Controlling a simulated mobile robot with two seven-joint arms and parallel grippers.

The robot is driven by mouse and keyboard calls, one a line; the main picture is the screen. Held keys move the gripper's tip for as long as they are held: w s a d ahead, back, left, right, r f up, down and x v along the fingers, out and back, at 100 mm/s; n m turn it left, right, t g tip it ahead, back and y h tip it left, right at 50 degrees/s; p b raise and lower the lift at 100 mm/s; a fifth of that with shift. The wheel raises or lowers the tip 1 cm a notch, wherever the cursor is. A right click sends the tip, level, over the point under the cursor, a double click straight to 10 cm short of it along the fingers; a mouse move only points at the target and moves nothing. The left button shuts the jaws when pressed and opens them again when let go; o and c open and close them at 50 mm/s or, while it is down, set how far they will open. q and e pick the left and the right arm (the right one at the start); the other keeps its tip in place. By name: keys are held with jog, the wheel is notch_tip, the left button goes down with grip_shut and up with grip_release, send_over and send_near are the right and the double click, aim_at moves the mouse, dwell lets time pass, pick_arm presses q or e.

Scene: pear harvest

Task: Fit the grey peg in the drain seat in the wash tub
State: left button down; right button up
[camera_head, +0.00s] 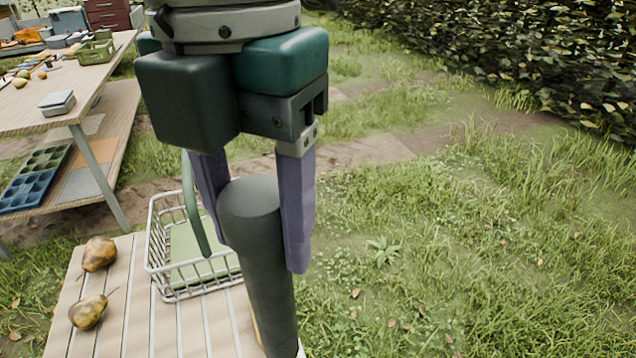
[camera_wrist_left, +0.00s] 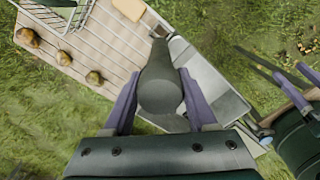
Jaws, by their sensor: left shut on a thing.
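My left gripper (camera_head: 255,235) is shut on the grey peg (camera_head: 265,290), holding it near its thick top end. The peg hangs down, slightly tilted, and its lower end is out of the head view. In the left wrist view the peg (camera_wrist_left: 160,75) runs away between the left fingers (camera_wrist_left: 160,108). Its far end shows near the corner of a grey metal tub (camera_wrist_left: 212,78); contact cannot be told. I cannot make out the drain seat. My right gripper (camera_wrist_left: 299,84) is open beside the tub, right of it in the left wrist view.
A slatted wooden table (camera_head: 135,325) carries several brown pears (camera_head: 99,253) and a wire basket (camera_head: 158,265). Another table (camera_head: 20,115) with trays and boxes stands at the back left. Grass lies open at the right, before a hedge (camera_head: 510,50).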

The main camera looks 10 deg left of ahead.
pick_arm(q)
jog(key=shift+r, duration=0.95)
jog(key=shift+r+p, duration=0.35)
jog(key=shift+p, duration=0.15)
notch_tip(320, 180, up, 6)
jog(key=p, duration=0.7)
